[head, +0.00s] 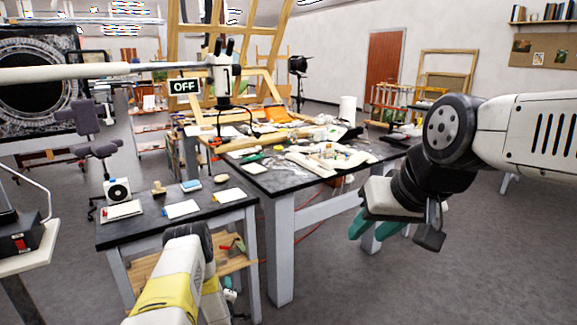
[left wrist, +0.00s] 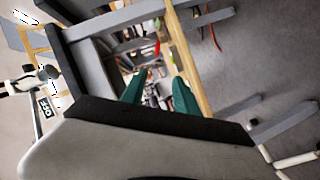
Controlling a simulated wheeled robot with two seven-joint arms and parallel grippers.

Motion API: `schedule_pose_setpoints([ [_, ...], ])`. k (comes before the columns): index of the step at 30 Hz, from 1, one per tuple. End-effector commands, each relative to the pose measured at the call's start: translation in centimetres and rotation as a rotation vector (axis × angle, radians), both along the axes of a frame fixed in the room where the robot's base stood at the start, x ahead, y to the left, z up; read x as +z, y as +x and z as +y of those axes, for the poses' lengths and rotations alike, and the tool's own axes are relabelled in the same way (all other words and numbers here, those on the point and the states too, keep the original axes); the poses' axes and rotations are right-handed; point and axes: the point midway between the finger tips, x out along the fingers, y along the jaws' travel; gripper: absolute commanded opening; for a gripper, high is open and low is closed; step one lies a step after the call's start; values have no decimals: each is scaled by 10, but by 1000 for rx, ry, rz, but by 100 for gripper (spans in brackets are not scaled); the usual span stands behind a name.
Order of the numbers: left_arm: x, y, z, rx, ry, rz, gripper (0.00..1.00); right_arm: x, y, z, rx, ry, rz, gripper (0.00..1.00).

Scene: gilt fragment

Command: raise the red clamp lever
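A small red part (head: 215,142) shows at the left edge of the large cluttered worktable, below the microscope. It may be the red clamp lever, but it is too small to tell its position. A red-handled item (head: 226,247) also lies on the low shelf of the small table. In the left wrist view, my left gripper (left wrist: 158,88) is open and empty, its teal fingers apart and pointing at a cluttered shelf with a red piece (left wrist: 157,47). My right gripper (head: 375,228) hangs open and empty right of the worktable.
The black-topped small table (head: 145,234) holds papers, a sponge and a small white device. The large worktable (head: 282,183) is crowded with tools and fragments. A microscope (head: 222,75) on a boom and an OFF sign (head: 184,87) stand above it. Floor at right is clear.

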Motion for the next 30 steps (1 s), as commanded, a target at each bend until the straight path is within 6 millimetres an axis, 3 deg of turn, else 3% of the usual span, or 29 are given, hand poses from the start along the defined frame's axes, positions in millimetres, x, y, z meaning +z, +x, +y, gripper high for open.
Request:
schedule_pose_setpoints([
  [8, 77, 47, 1, -58, 56, 72, 36, 0, 0, 0, 0, 0, 0, 36],
  [12, 144, 71, -4, -112, 104, 135, 36, 0, 0, 0, 0, 0, 0, 36],
  [16, 213, 78, -12, -174, 155, 204, 36, 0, 0, 0, 0, 0, 0, 36],
  [23, 329, 56, -33, -297, 248, 317, 36, 0, 0, 0, 0, 0, 0, 36],
  [26, 376, 33, -44, -354, 289, 362, 36, 0, 0, 0, 0, 0, 0, 36],
  [30, 433, -11, -58, -440, 348, 422, 36, 0, 0, 0, 0, 0, 0, 36],
])
